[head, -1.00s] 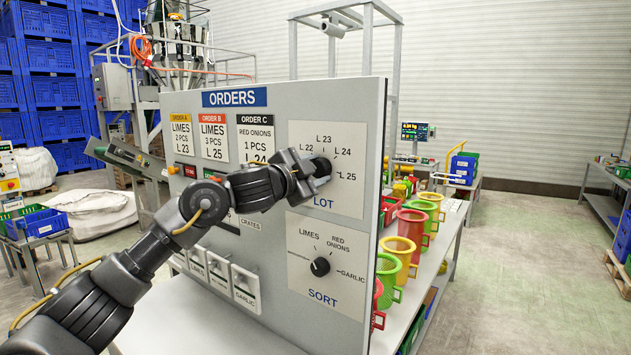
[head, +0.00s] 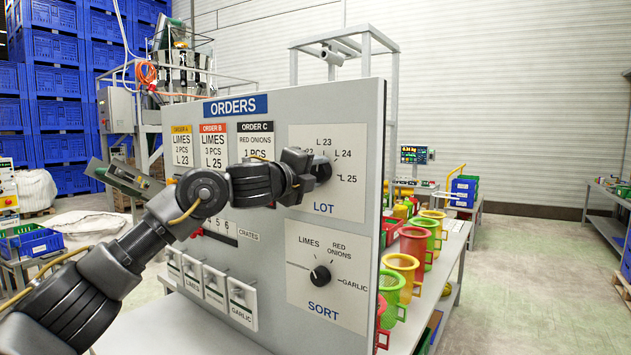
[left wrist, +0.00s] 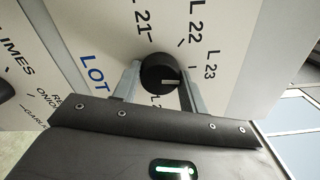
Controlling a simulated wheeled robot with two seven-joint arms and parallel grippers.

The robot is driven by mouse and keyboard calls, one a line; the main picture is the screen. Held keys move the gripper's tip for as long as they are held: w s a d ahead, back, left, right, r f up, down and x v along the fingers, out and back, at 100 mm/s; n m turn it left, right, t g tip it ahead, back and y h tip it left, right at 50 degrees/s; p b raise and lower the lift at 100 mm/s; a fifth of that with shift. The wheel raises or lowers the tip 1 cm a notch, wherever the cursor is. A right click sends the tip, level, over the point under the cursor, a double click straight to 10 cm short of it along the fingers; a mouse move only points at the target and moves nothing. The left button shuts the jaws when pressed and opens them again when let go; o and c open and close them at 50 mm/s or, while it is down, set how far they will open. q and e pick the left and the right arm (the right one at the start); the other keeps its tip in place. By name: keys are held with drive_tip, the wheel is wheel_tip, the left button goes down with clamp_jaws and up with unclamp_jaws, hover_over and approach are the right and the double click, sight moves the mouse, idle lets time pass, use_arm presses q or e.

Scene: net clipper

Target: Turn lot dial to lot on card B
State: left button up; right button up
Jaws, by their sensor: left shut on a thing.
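The lot dial (head: 322,171) is a black round knob on the upper right plate of the grey orders panel (head: 345,100). My left gripper (head: 312,166) is shut on it, one finger on each side in the left wrist view (left wrist: 158,90). There the white pointer line of the lot dial (left wrist: 152,70) points right, towards the L 23 side; its exact tick is unclear. L 21 and L 22 also show; another label is partly hidden by the gripper. Card B (head: 214,147) reads Limes, 3 pcs, L 25. My right gripper is not in view.
The sort dial (head: 320,274) sits below on the same panel. Labelled holders (head: 215,285) stick out at the lower left. Coloured baskets (head: 403,270) stand on a table just right of the panel. Open floor lies further right.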

use_arm(q)
drive_tip(key=m+b, duration=0.1)
drive_tip(key=m, duration=0.3)
drive_tip(key=shift+f+m+b, duration=0.15)
drive_tip(key=shift+m+b, duration=0.25)
drive_tip(key=m+b, duration=0.1)
drive_tip(key=m, duration=0.3)
drive_tip(key=shift+m, duration=0.3)
drive_tip(key=m+b, duration=0.1)
drive_tip(key=m, duration=0.3)
drive_tip(key=shift+b, duration=0.3)
drive_tip(key=shift+m+b, duration=0.45)
drive_tip(key=shift+m, duration=1.95)
drive_tip(key=o, duration=1)
drive_tip(key=shift+c, duration=0.2)
